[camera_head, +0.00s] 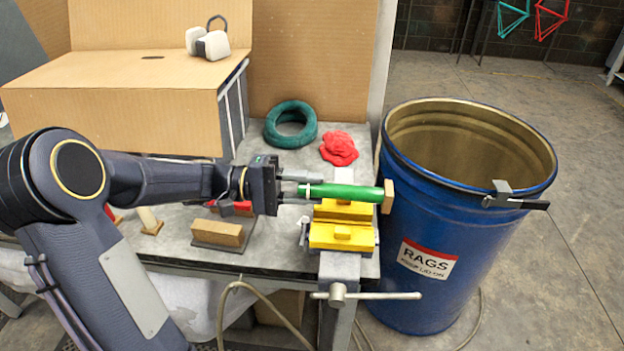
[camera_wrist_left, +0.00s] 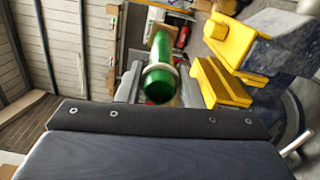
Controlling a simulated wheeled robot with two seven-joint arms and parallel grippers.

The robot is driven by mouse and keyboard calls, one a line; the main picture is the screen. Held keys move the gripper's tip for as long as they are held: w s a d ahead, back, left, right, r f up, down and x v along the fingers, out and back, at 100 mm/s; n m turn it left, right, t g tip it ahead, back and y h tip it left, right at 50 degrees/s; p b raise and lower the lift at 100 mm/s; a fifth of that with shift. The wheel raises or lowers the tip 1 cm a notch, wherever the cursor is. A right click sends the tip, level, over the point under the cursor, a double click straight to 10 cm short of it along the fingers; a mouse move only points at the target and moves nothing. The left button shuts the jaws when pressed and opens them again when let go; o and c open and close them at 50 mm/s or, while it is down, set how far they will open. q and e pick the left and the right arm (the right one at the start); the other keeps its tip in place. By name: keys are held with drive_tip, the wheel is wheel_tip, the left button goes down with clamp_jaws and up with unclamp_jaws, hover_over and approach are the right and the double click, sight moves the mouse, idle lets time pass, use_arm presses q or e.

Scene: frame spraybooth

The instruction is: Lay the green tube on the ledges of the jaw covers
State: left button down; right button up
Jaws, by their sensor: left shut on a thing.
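A green tube (camera_head: 345,192) with a pale ring near one end lies level in the head view, its far end close to a tan block (camera_head: 388,196). My left gripper (camera_head: 300,190) is shut on its left end. The tube also shows end-on in the left wrist view (camera_wrist_left: 161,82). The yellow jaw covers (camera_head: 342,237) sit on the vise at the bench's front right corner. The tube overlaps the rear cover in the head view; I cannot tell whether it touches. The covers also show in the left wrist view (camera_wrist_left: 222,82). My right gripper is not in view.
A blue rags drum (camera_head: 440,264) stands just right of the vise. A wooden block (camera_head: 217,233) lies left of the vise, and a cardboard-covered box (camera_head: 115,122) stands at the back left.

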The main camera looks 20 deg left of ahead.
use_arm(q)
drive_tip(key=shift+s+r, duration=0.1)
drive_tip(key=shift+s, duration=0.1)
drive_tip(key=shift+w, duration=0.15)
drive_tip(key=shift+f+b, duration=0.2)
drive_tip(key=shift+b, duration=0.15)
wheel_tip(320, 180, down, 4)
drive_tip(key=b, duration=0.4)
drive_tip(key=shift+f, duration=0.1)
drive_tip(key=shift+b, duration=0.35)
idle(0.7)
